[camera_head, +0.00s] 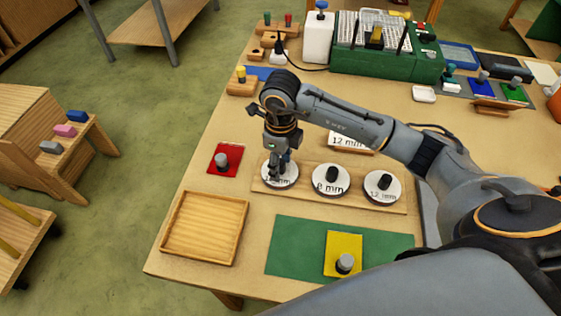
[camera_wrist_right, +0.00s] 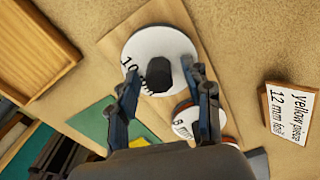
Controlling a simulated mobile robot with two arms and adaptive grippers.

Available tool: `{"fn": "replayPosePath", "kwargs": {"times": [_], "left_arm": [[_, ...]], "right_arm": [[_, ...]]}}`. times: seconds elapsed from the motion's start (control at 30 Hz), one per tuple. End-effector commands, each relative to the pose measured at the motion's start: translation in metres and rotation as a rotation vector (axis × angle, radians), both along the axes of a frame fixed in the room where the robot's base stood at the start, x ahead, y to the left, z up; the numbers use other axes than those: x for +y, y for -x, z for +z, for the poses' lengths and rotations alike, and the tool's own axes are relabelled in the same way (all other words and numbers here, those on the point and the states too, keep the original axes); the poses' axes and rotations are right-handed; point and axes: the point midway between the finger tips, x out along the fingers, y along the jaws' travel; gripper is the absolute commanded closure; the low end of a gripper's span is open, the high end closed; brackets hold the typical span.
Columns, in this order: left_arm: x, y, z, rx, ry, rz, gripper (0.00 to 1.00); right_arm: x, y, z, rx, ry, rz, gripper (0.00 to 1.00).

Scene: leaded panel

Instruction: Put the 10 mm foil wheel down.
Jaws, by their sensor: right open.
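The 10 mm foil wheel (camera_head: 291,179) is a white disc with a dark knob, at the left end of a wooden board (camera_head: 355,202). It also shows in the right wrist view (camera_wrist_right: 150,42), with "10" partly readable. My right gripper (camera_head: 279,166) points down over this wheel; in the wrist view its two fingers (camera_wrist_right: 164,76) are apart on either side of the knob, with gaps visible. The wheel seems to rest on the board. The 8 mm wheel (camera_head: 331,181) and the 12 mm wheel (camera_head: 383,187) sit to its right. My left gripper is not seen.
A card reading "yellow piece 12 mm foil" (camera_wrist_right: 290,112) stands behind the board. A red piece with a grey knob (camera_head: 224,160) lies left, an empty wooden tray (camera_head: 165,240) front left. A yellow piece (camera_head: 342,245) lies on a green mat (camera_head: 295,250) in front.

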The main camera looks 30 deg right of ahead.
Motion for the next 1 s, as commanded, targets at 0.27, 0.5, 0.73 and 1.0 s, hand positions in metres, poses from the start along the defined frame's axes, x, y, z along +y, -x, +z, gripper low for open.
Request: {"fn": "replayPosePath", "kwargs": {"times": [0.27, 0.5, 0.73, 1.0], "left_arm": [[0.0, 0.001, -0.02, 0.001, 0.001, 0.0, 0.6], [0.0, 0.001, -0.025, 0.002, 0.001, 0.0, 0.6], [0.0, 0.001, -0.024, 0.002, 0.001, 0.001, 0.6], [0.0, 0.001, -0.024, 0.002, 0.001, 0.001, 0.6]], "right_arm": [[0.0, -0.002, 0.055, -0.011, -0.001, 0.002, 0.5], [-0.001, -0.001, 0.102, -0.006, 0.001, 0.0, 0.5], [0.0, -0.001, 0.118, -0.003, 0.0, 0.0, 0.5], [0.0, 0.0, 0.119, -0.002, 0.0, 0.0, 0.5]]}}
